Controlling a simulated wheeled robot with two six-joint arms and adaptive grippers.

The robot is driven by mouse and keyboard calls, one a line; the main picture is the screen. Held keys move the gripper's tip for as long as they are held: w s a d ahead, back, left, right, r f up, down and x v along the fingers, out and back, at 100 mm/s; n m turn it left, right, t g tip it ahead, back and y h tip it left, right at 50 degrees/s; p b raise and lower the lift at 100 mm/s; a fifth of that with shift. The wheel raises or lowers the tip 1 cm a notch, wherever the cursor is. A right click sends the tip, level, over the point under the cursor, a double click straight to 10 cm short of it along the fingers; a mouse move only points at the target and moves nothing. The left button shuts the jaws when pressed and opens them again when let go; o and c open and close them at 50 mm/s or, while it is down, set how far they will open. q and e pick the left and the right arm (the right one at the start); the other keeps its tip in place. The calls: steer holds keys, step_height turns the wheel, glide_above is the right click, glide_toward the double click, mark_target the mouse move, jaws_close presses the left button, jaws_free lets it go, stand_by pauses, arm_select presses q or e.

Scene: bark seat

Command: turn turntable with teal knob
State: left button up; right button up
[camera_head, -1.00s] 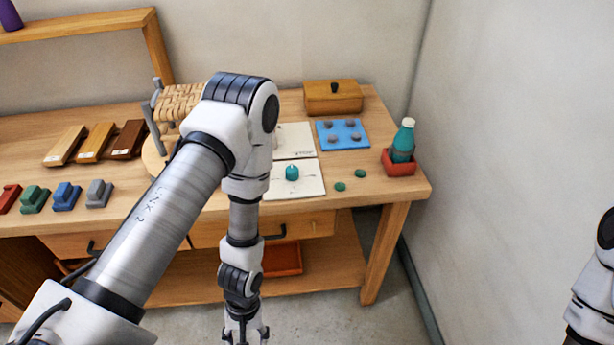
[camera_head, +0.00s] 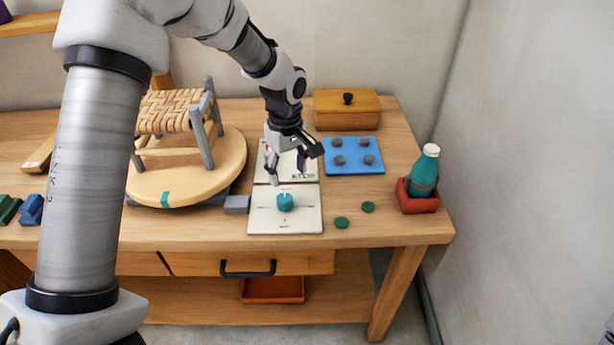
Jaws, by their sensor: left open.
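The teal knob (camera_head: 285,202) stands on a white panel (camera_head: 262,220) on the workbench. The round wooden turntable (camera_head: 225,178) lies to its left, with a teal mark (camera_head: 166,199) on its front edge. A small stool with a woven seat (camera_head: 168,112) stands on the turntable, partly behind my arm. My left gripper (camera_head: 288,176) is open and empty, pointing down above the panels, just behind the knob and apart from it. It covers part of a second white card (camera_head: 303,168) behind the panel.
A blue tray with grey discs (camera_head: 376,168), a wooden box (camera_head: 346,108) and two green discs (camera_head: 341,223) lie right of the panels. A teal bottle (camera_head: 424,172) stands in a red holder (camera_head: 416,202) near the right edge. A grey block (camera_head: 237,204) sits between turntable and panel.

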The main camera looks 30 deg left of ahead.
mark_target(285, 198)
arm_select(q)
steer(key=shift+w+f, duration=0.25)
steer(key=shift+w, duration=0.35)
steer(key=s+f, duration=0.2)
steer(key=s, duration=0.1)
steer(key=s+f, duration=0.1)
steer(key=s, duration=0.1)
steer(key=shift+a+f+p, duration=0.1)
steer(key=shift+f+p, duration=0.15)
steer(key=shift+p, duration=0.1)
steer(key=w+f, duration=0.2)
steer(key=f, duration=0.1)
steer(key=shift+w, duration=0.25)
steer(key=shift+s+r, duration=0.1)
steer(key=shift+s, duration=0.1)
steer(key=shift+s+r, duration=0.2)
steer(key=shift+s, duration=0.1)
steer(key=c, duration=0.3)
steer(key=shift+s+r, duration=0.1)
steer(key=c, duration=0.6)
steer(key=shift+c, duration=1.2)
arm_select(e)
steer(key=shift+s+r, duration=0.75)
